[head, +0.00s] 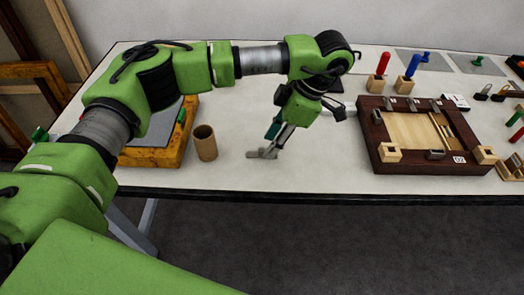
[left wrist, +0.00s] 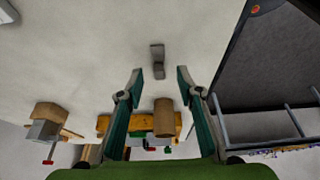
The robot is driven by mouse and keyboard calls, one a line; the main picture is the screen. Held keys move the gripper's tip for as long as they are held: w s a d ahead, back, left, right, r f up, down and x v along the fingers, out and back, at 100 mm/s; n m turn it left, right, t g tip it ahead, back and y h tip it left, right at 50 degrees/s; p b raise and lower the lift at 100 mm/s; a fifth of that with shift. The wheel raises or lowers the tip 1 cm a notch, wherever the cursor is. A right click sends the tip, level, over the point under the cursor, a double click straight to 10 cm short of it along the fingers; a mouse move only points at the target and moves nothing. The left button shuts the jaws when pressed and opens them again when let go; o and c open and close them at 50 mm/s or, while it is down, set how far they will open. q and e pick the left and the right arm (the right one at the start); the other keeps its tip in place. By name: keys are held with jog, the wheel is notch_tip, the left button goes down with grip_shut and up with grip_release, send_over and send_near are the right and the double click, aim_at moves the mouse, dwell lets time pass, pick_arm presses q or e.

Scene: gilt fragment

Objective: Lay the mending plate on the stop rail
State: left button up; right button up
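A small grey piece, which looks like the mending plate (head: 254,154), lies on the table under my left gripper (head: 270,152). In the left wrist view the plate (left wrist: 158,62) lies just beyond and between the fingertips of my left gripper (left wrist: 160,74). The fingers are spread with a clear gap, and no contact with the plate shows there. In the head view the fingertips partly overlap it. A dark wooden frame with a pale panel (head: 402,130) lies to the right. I cannot tell which part is the stop rail. My right gripper is not in view.
A brown tube (head: 205,143) stands left of the gripper, beside an orange-brown frame (head: 162,158). Wooden blocks with red (head: 382,66) and blue (head: 411,68) handles stand at the back. The table's front edge (head: 300,196) is near. Bare table lies between gripper and dark frame.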

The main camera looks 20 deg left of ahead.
aim_at(262, 153)
pick_arm(q)
jog(key=x, duration=0.3)
jog(key=shift+a, duration=0.15)
grip_shut()
